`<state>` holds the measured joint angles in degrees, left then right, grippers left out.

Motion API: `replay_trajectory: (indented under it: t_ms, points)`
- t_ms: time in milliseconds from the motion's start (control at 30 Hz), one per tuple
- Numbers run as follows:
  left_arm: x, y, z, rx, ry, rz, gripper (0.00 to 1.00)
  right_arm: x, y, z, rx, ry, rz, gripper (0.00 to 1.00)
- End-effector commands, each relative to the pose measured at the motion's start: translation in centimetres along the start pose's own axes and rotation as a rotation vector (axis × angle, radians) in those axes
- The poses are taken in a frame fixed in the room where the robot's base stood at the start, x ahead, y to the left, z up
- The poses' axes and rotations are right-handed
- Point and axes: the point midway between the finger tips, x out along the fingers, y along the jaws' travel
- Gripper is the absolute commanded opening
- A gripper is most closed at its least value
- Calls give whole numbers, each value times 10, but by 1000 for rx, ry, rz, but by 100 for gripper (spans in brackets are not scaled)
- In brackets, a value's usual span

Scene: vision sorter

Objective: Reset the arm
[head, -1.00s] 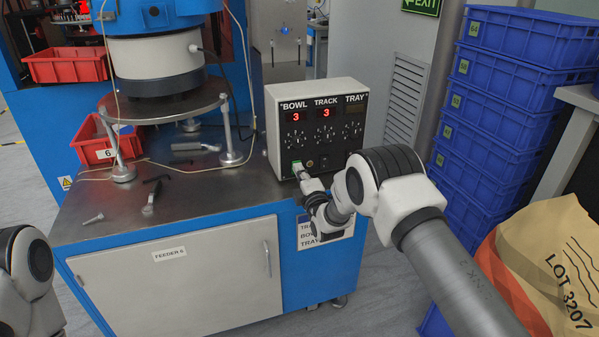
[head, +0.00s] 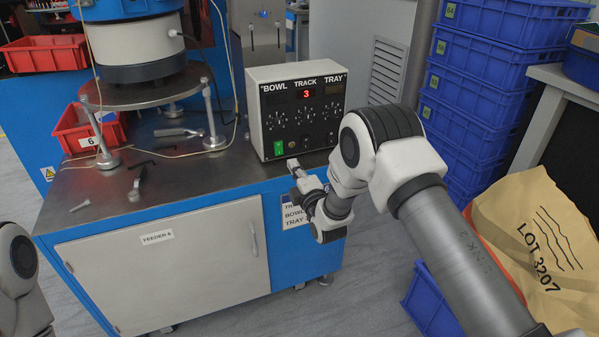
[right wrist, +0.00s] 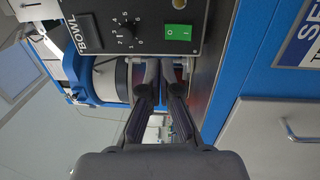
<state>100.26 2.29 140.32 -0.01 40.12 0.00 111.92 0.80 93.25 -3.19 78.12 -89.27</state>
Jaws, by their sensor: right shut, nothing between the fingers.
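My right gripper (head: 293,163) is shut and empty, just in front of the lower left of the control box (head: 338,128) and apart from it. In the right wrist view its two dark fingers (right wrist: 162,66) point toward the box's left end. The box has three dials labelled BOWL, TRACK and TRAY. The BOWL display is dark, the TRACK display (head: 306,94) reads a red 3, and the TRAY display is dark. The green switch (head: 278,148) is uncovered at the lower left; it also shows in the right wrist view (right wrist: 178,32). My left gripper is out of view.
The steel bench top (head: 110,188) holds a bowl feeder (head: 138,50) on a round stand, a red bin (head: 62,136) and loose tools. Blue crates (head: 475,95) are stacked at the right, beside a sack (head: 535,235) marked LOT 3207. Open floor shows in front of the cabinet.

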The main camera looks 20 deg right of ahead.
Motion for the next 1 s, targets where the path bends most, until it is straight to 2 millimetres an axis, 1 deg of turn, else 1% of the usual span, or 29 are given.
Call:
replay_trajectory:
  t_ms: [33, 100, 233, 667, 733, 767, 800, 867, 900, 967, 1000]
  points:
    - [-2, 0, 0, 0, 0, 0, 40, -9, 4, 0, 0, 0, -1, 0]
    - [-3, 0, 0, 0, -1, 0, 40, -19, 6, 0, 0, 0, 0, 0]
    - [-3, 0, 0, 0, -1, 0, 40, -29, 9, 0, 0, 0, 2, 0]
    - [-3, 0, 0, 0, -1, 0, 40, -30, 8, 0, 0, 0, 2, 0]
    - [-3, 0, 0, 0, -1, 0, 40, -33, 2, 0, 0, 0, -8, 0]
    - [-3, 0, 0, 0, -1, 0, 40, -35, -5, 0, 1, -1, -19, 0]
    - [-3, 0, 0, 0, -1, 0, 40, -41, -18, 1, 2, -2, -43, 0]
    - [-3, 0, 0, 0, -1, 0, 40, -60, -45, 1, 6, -5, -106, 0]
    - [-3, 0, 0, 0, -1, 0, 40, -78, -67, 2, 10, -9, -170, 0]
    - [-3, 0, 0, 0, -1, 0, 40, -113, -104, 2, 38, -20, -298, 0]
    - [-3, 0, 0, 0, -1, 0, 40, -140, -128, 2, 87, -35, -397, 0]
